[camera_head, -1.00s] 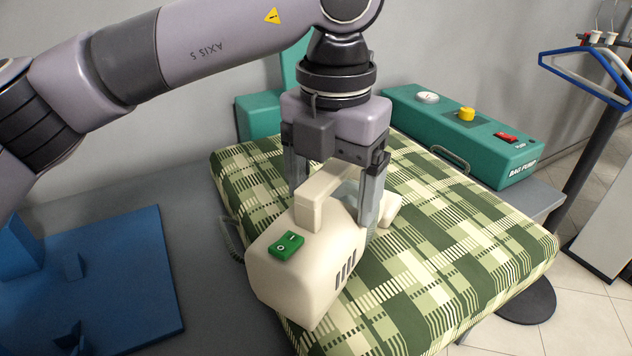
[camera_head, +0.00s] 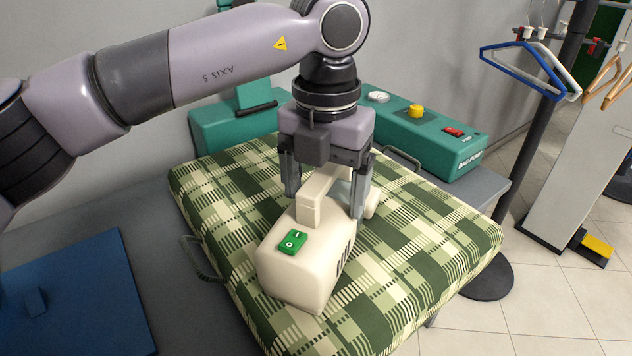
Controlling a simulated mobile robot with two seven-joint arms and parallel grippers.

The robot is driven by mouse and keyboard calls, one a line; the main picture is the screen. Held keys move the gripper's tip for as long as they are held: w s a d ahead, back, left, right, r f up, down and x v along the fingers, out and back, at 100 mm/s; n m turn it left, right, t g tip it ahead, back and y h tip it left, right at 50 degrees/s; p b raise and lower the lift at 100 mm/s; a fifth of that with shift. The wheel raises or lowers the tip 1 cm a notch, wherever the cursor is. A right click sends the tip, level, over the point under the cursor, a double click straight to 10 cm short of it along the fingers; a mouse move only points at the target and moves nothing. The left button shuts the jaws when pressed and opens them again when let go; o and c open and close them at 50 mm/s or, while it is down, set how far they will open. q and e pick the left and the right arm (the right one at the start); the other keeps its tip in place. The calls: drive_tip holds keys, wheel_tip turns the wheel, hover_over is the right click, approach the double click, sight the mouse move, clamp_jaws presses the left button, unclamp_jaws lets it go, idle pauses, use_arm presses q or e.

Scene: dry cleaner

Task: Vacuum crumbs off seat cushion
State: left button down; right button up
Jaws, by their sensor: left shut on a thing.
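A cream handheld vacuum (camera_head: 308,262) with a green switch on its rear is over the green plaid seat cushion (camera_head: 425,235). My left gripper (camera_head: 326,200) is shut on the vacuum's handle. The vacuum's nozzle points toward the back of the cushion and is partly hidden by the gripper. I cannot tell whether the nozzle touches the fabric. No crumbs can be made out on the visible cushion. My right gripper is not in view.
A teal bag pump box (camera_head: 435,140) with white, yellow and red controls stands behind the cushion. Another teal unit (camera_head: 225,130) stands at back left. A blue board (camera_head: 85,300) lies at left on the grey table. A hanger stand (camera_head: 540,130) is at right.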

use_arm(q)
drive_tip(key=shift+w+d+r+p, duration=0.15)
drive_tip(key=shift+w+d+p, duration=0.25)
drive_tip(key=shift+d+p, duration=0.15)
drive_tip(key=shift+w+d+r+p, duration=0.1)
drive_tip(key=shift+w+d+p, duration=0.25)
drive_tip(key=shift+d+p, duration=0.2)
drive_tip(key=shift+w+d+p, duration=0.3)
drive_tip(key=shift+w+d, duration=0.05)
drive_tip(key=shift+d, duration=0.1)
drive_tip(key=shift+w+d+p, duration=0.6)
drive_tip(key=shift+d+p, duration=0.3)
drive_tip(key=shift+p, duration=0.15)
drive_tip(key=shift+w+d+f+p, duration=0.1)
drive_tip(key=shift+w+d+p, duration=0.25)
drive_tip(key=shift+d+p, duration=0.15)
drive_tip(key=shift+w+d+f, duration=0.1)
drive_tip(key=shift+w+f, duration=0.05)
wheel_tip(320, 180, up, 6)
drive_tip(key=p, duration=0.5)
hover_over(347, 189)
drive_tip(key=w+d, duration=0.2)
drive_tip(key=d, duration=0.1)
